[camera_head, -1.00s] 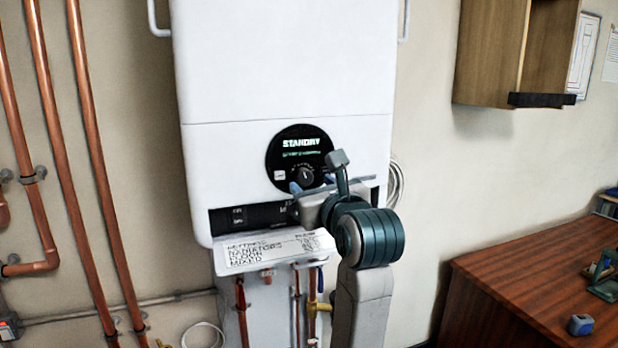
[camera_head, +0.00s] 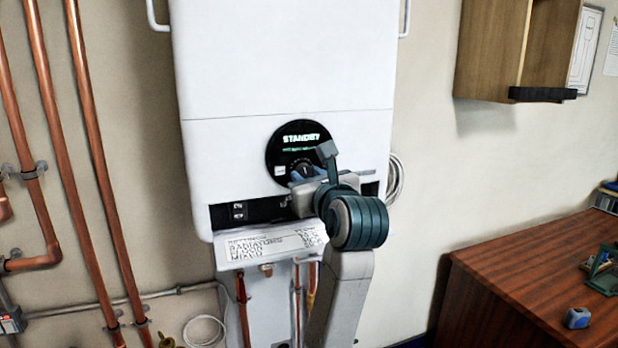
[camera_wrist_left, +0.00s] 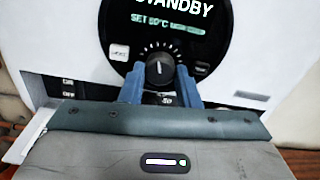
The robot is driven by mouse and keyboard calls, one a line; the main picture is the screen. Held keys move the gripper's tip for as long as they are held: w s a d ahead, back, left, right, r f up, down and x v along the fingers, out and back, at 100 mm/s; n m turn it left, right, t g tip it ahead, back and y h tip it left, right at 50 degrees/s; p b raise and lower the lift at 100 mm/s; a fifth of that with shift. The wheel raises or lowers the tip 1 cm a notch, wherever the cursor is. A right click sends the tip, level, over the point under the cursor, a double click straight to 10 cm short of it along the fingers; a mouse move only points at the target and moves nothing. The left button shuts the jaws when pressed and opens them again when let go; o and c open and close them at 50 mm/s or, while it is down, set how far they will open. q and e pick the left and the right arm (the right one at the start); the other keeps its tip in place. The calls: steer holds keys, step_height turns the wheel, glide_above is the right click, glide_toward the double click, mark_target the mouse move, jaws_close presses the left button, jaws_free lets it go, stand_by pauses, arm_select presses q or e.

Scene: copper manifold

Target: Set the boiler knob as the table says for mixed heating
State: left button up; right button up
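The white boiler (camera_head: 280,80) hangs on the wall. Its round black panel (camera_head: 282,158) reads STANDBY; the wrist view also shows "SET 60°C" on the panel (camera_wrist_left: 125,30). The black knob (camera_wrist_left: 160,68) has a white pointer mark aimed about straight up, inside a ring of ticks. My left gripper (camera_head: 302,177) is at the panel's lower part, partly hiding the knob. In the left wrist view its blue fingers (camera_wrist_left: 159,78) are apart, one at each side of the knob; I cannot tell whether they touch it. The settings table (camera_head: 270,245), with rows RADIATORS, FLOOR and MIXED, is below; its values are unreadable.
Copper pipes (camera_head: 75,170) run up the wall at the left. More pipes hang under the boiler. A wooden desk (camera_head: 500,285) with small items stands at the right, below a wall cabinet (camera_head: 500,50).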

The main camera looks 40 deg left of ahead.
arm_select(q)
steer(key=shift+r+m+p, duration=0.15)
steer(key=shift+m+p, duration=0.55)
steer(key=shift+m, duration=1)
arm_select(e)
steer(key=shift+s+r, duration=0.45)
steer(key=shift+r, duration=0.3)
arm_select(q)
steer(key=o, duration=1)
steer(key=shift+c, duration=0.2)
steer(key=shift+d, duration=0.1)
arm_select(e)
steer(key=w+b, duration=0.7)
steer(key=w, duration=0.3)
arm_select(q)
steer(key=b+v, duration=0.4)
steer(key=v, duration=0.6)
steer(key=shift+s+d, duration=0.2)
steer(key=shift+d, duration=0.05)
arm_select(e)
steer(key=w+a+r, duration=0.2)
steer(key=w+r, duration=0.4)
steer(key=shift+r+t, duration=0.3)
steer(key=shift+r, duration=0.05)
